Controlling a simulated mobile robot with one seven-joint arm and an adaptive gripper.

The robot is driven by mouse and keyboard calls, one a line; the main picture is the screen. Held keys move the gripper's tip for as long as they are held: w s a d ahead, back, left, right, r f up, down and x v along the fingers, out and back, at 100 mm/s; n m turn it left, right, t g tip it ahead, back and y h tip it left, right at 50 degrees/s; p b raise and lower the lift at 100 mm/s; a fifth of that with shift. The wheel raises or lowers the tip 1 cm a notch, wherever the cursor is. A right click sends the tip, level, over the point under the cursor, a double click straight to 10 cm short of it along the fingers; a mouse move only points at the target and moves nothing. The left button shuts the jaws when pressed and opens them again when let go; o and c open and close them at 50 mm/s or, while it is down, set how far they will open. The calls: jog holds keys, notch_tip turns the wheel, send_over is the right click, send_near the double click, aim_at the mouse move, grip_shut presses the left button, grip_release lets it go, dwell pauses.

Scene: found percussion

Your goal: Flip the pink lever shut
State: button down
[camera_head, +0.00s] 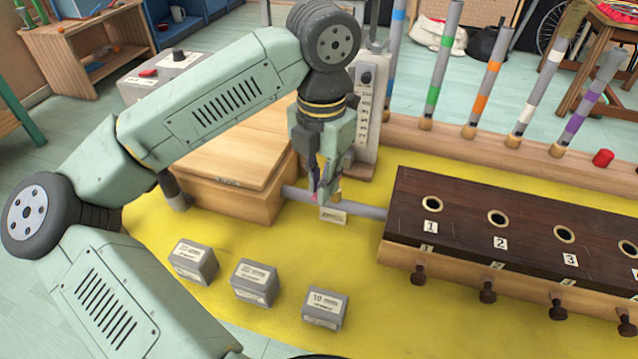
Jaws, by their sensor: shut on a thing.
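My gripper (323,185) points down over the grey pipe (364,208) that runs between the wooden box and the dark numbered block. It is shut on the pink lever (325,196), of which only a small pink part shows between and below the fingers. The fingers hide most of the lever, so its exact angle cannot be told. A small cream label (333,217) hangs just below the pipe there.
The wooden box (235,200) stands left of the pipe and the dark block (480,205) with numbered holes stands right. Several grey labelled blocks (255,282) sit in front on the yellow mat (400,320). Colour-banded tubes (440,65) stand in a rack behind. A grey panel (367,120) rises close behind my gripper.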

jog(key=n+b, duration=0.1)
jog(key=n, duration=0.1)
jog(key=d+n+b, duration=0.1)
jog(key=n+b, duration=0.1)
jog(key=shift+s+d, duration=0.2)
jog(key=shift+s, duration=0.15)
jog(key=c, duration=1.6)
grip_release()
jog(key=shift+c, duration=0.2)
jog(key=shift+r, duration=0.1)
notch_tip(320, 180, up, 12)
